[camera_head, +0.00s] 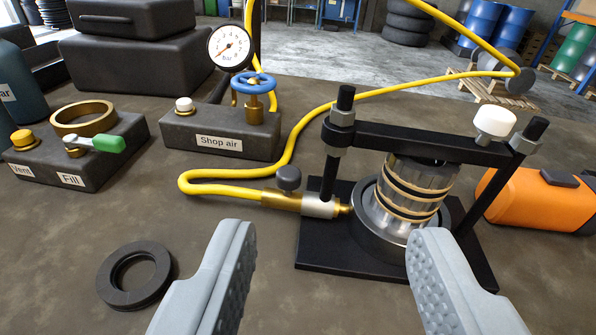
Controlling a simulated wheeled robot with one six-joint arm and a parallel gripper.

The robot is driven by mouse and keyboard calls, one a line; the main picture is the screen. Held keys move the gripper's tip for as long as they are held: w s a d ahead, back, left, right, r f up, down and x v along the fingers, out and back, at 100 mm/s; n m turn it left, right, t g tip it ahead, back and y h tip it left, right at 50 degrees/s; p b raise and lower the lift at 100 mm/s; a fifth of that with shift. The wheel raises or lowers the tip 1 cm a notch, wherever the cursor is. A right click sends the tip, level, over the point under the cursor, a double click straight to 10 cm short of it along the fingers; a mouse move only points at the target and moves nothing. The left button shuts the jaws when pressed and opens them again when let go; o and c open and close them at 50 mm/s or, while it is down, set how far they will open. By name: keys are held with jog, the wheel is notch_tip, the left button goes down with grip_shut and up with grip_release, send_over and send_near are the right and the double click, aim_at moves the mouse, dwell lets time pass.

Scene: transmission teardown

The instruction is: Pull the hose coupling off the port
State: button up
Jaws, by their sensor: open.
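A hose coupling (318,205), silver with a brass rear part, sits at the end of the yellow hose (230,196). It is joined to a small brass port (345,208) on the left side of a round metal housing. The housing holds a ribbed silver piston drum (412,190) inside a black press frame (425,141). My gripper (327,245) shows as two grey padded fingers at the bottom, wide apart and empty. The coupling lies beyond the fingers, between them in the picture, and touches neither.
A shop air block (218,143) with a gauge (229,47) and blue valve wheel (254,82) stands behind. A vent and fill block (112,158) is at left. A black ring (134,276) lies in front. An orange case (535,200) is at right.

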jog(key=w+r+n+g, duration=0.4)
jog(key=w+n+g, duration=0.15)
jog(key=w, duration=0.35)
notch_tip(320, 180, up, 4)
jog(key=n+g, duration=0.6)
jog(key=g, duration=0.4)
send_over(289, 171)
jog(key=shift+n, duration=0.25)
notch_tip(289, 171, down, 18)
jog(key=shift+r, duration=0.15)
grip_shut()
